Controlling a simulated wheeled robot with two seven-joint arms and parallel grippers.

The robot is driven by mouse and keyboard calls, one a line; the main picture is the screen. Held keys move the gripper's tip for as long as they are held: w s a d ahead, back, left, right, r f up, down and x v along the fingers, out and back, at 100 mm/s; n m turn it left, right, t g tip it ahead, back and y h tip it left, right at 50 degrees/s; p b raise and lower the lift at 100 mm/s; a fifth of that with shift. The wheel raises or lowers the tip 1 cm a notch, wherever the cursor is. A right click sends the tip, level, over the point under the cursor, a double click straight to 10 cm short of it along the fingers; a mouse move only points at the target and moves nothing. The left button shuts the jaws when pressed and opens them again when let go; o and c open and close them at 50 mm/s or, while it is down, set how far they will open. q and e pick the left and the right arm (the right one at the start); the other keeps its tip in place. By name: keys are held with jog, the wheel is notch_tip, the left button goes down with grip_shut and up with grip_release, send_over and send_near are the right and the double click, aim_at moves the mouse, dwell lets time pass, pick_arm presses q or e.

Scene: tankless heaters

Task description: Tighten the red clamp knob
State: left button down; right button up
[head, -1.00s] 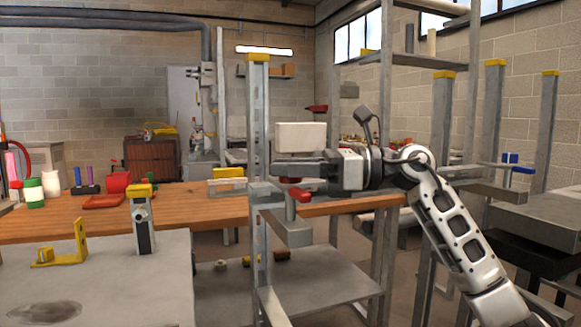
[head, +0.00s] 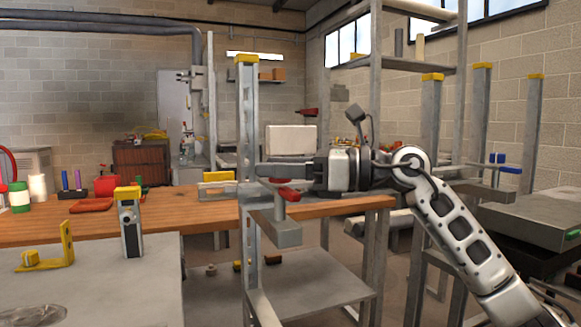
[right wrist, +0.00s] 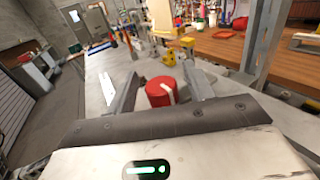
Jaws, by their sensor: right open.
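In the head view my right gripper (head: 268,171) comes in level from the right, at the grey upright post. A red bar (head: 288,194) shows just below its fingers, above a grey bracket. The knob is largely hidden by the fingers there. My left gripper is out of view.
The grey post (head: 247,120) with a yellow cap stands right by the fingertips. A wooden bench (head: 180,210) runs behind, with a red tray (head: 92,205) on it. A grey table (head: 100,285) is at front left, carrying a yellow bracket (head: 66,243).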

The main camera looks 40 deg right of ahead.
pick_arm(q)
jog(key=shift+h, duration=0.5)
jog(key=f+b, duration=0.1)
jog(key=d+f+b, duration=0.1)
jog(key=b, duration=0.1)
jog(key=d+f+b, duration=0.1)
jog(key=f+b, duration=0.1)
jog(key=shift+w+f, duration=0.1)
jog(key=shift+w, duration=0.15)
pick_arm(e)
jog(key=v, duration=1.5)
jog(key=shift+s+d, duration=0.3)
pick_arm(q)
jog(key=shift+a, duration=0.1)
